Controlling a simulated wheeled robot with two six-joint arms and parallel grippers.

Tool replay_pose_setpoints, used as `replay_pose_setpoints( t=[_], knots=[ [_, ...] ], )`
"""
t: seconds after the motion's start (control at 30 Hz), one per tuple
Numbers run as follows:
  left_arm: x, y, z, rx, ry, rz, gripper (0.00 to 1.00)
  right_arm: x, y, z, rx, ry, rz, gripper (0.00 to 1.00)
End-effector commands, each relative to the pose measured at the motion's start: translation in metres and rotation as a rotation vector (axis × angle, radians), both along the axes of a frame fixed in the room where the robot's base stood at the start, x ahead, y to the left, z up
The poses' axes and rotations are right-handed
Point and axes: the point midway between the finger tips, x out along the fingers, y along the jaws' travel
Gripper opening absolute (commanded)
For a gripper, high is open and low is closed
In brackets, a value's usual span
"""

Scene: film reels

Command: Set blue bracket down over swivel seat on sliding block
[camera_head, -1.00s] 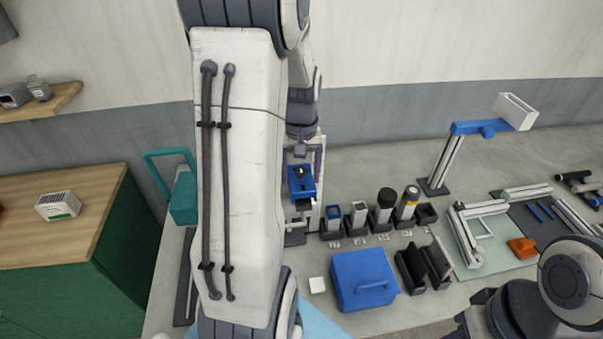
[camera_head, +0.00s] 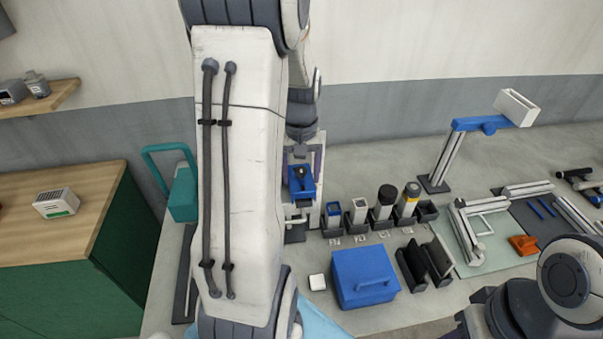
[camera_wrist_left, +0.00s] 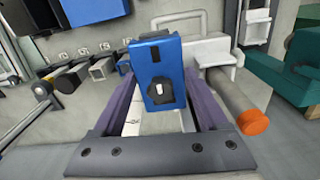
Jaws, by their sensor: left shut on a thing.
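The blue bracket (camera_head: 301,188) is a small block with a black knob on its face. In the left wrist view the bracket (camera_wrist_left: 168,55) sits between the purple fingers of my left gripper (camera_wrist_left: 165,75), which is shut on it. In the head view my left gripper (camera_head: 303,178) is partly hidden behind my own forearm. A white fixture (camera_wrist_left: 217,52) stands beside and behind the bracket, with a rod ending in orange. I cannot tell whether it is the sliding block. The swivel seat is not clearly visible, and contact under the bracket is hidden. My right gripper is out of view.
Several dark holders with upright parts (camera_head: 384,198) stand right of the bracket. A blue box (camera_head: 364,278) lies in front of them. A lamp-like stand (camera_head: 447,158) is further right. A teal object (camera_head: 183,195) is left of my forearm.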

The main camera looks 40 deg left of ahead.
Motion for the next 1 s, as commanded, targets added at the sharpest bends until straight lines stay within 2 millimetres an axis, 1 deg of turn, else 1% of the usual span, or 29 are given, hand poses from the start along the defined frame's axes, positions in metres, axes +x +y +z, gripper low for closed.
replay_pose_setpoints(
  t=[0.47, 0.5, 0.53, 0.57, 0.83, 0.93, 1.0],
  knots=[
    [0.0, 0.0, -0.008, 0.0, 0.0, 0.0, 0.0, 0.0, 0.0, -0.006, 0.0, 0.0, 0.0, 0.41],
    [0.0, 0.0, -0.007, 0.0, 0.0, 0.0, 0.83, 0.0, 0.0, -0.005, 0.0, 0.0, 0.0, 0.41],
    [0.0, 0.0, -0.007, 0.0, 0.0, 0.0, 0.95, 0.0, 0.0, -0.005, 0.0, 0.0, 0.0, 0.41],
    [0.0, 0.0, -0.007, 0.0, 0.0, 0.0, 1.0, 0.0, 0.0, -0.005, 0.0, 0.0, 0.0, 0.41],
    [0.0, 0.0, -0.005, 0.001, -0.001, 0.0, 1.0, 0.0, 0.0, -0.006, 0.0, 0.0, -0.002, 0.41],
    [0.001, 0.001, 0.004, 0.002, -0.004, 0.0, 1.0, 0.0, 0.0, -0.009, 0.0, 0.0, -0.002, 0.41],
    [0.001, 0.001, 0.015, 0.003, -0.006, 0.0, 1.0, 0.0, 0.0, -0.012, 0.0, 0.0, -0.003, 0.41]
  ],
)
